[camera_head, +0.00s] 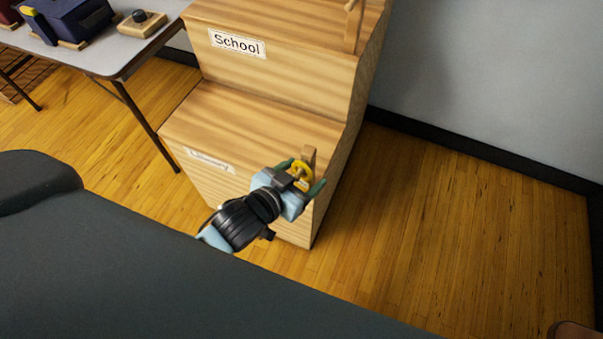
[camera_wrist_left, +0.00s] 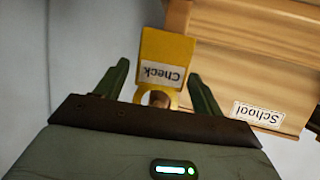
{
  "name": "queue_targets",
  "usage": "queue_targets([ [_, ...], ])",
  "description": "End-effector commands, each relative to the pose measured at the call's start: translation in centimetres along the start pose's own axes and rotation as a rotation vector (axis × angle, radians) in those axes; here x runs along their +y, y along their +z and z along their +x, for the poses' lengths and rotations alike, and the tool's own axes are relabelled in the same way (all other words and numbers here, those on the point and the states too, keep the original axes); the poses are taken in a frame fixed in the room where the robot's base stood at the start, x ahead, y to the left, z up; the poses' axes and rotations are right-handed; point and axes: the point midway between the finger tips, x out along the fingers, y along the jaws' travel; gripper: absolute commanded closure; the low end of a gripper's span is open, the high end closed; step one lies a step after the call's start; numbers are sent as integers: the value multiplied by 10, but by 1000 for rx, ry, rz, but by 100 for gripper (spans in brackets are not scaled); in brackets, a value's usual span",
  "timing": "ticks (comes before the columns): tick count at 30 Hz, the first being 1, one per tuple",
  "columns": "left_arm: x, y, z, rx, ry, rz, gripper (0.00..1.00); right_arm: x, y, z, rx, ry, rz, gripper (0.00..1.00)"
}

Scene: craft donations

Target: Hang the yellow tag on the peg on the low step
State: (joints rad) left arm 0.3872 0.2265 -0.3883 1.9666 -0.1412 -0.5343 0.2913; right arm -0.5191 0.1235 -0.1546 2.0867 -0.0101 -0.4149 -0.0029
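The yellow tag (camera_head: 302,170) is at the front right of the low step (camera_head: 235,125), by the wooden peg post (camera_head: 309,153). In the left wrist view the tag (camera_wrist_left: 167,48) reads "Check" upside down. A brown round end, apparently the peg (camera_wrist_left: 159,99), shows through its ring, so the ring appears to be around the peg. My left gripper (camera_head: 301,177) is at the tag. In the wrist view its fingers (camera_wrist_left: 157,78) are spread on either side of the tag, with a visible gap at the left finger. My right gripper is not in view.
The upper step (camera_head: 280,72) has a "School" sign (camera_head: 237,43) and its own wooden post (camera_head: 353,25). A grey table (camera_head: 110,55) with a dark blue object (camera_head: 70,18) stands at the left. The floor (camera_head: 430,220) right of the steps is clear up to the wall.

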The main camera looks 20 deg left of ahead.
Motion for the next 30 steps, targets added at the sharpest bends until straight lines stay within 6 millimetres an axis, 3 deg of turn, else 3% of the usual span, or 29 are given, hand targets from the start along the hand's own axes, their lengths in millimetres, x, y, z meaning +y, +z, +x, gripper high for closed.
queue_targets([
  [11, 0, 0, -5, -1, 0, 0, 28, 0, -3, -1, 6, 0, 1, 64],
  [24, 0, 0, -65, -1, 0, 0, 28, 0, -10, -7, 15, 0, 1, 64],
  [30, 0, 0, -77, 0, 0, 1, 28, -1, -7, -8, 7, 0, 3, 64],
])
